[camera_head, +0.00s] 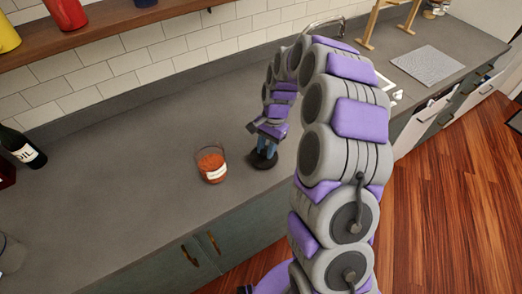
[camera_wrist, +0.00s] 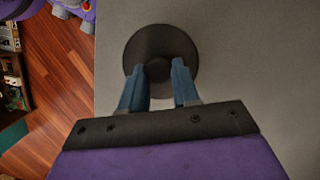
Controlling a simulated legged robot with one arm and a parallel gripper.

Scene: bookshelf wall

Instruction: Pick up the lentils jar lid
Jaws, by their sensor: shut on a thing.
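The lid (camera_head: 263,160) is a dark round disc with a small knob, on or just above the grey counter. It also shows in the wrist view (camera_wrist: 160,45), with its knob between my blue fingertips. My gripper (camera_head: 266,148) points down and is shut on the lid's knob; its fingers also show in the wrist view (camera_wrist: 160,76). The lentils jar (camera_head: 211,165) is a clear glass jar with orange contents and a white label. It stands open and upright on the counter, left of my gripper. Whether the lid touches the counter is hard to tell.
A wooden shelf (camera_head: 110,33) with colored containers hangs above. A sink and a grey ridged mat (camera_head: 428,65) are to the right. The counter between bottle and jar is clear.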

